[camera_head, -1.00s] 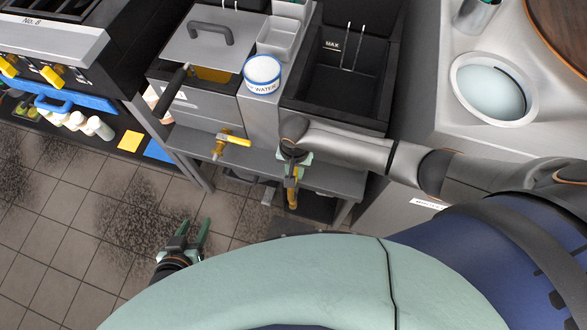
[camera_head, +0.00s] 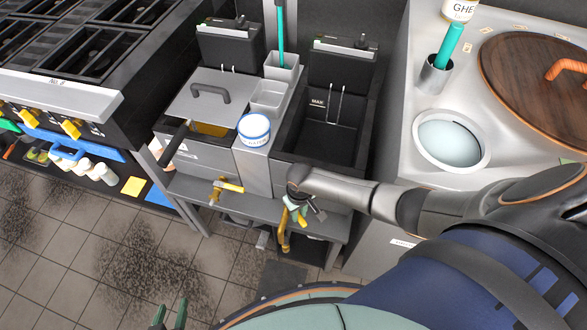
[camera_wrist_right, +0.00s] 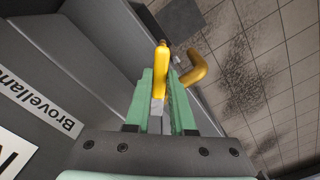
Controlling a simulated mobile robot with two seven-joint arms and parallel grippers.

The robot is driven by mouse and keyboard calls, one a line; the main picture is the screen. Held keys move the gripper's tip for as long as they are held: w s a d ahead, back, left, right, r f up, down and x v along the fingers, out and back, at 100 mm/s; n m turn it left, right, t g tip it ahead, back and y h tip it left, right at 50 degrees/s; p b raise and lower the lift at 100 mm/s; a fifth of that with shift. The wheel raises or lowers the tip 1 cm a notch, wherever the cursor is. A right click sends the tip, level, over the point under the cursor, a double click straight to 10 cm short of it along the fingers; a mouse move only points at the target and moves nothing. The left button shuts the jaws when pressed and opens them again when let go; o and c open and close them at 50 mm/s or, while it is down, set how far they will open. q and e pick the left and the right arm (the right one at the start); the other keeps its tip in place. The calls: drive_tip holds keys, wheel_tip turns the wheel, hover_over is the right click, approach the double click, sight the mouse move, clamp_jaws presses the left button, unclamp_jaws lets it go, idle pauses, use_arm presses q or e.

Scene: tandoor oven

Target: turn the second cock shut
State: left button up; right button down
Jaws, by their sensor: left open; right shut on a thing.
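The second cock (camera_head: 285,240) hangs under the front of the right-hand fryer (camera_head: 318,140). Its brass spout (camera_wrist_right: 197,68) curves out beside my fingers in the right wrist view. My right gripper (camera_head: 298,212) is shut on the cock's yellow lever (camera_wrist_right: 161,72), which stands between the green fingers (camera_wrist_right: 160,95). In the head view, the gripper and arm partly hide the cock, so its exact angle is hard to read. The first cock (camera_head: 228,186), on the left-hand fryer, has its yellow lever lying sideways. My left gripper (camera_head: 170,316) is open and empty at the bottom edge.
A white WATER tub (camera_head: 254,130) stands between the fryers. A stove (camera_head: 70,85) with yellow knobs is at the left. The tandoor counter (camera_head: 420,115) with a bowl (camera_head: 450,138) is at the right. The tiled floor (camera_head: 90,250) before the fryers is clear.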

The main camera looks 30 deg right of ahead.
drive_tip(key=shift+w+d+n, duration=0.2)
drive_tip(key=shift+d+n, duration=0.5)
drive_tip(key=shift+n, duration=0.65)
drive_tip(key=shift+w+d+n, duration=0.15)
drive_tip(key=shift+d+n, duration=0.5)
drive_tip(key=shift+n, duration=0.7)
drive_tip(key=c, duration=0.8)
unclamp_jaws()
drive_tip(key=shift+w, duration=0.1)
drive_tip(key=shift+o, duration=0.2)
wheel_tip(320, 180, up, 12)
drive_tip(key=p, duration=0.3)
drive_tip(key=shift+r+p, duration=0.25)
drive_tip(key=shift+p, duration=0.05)
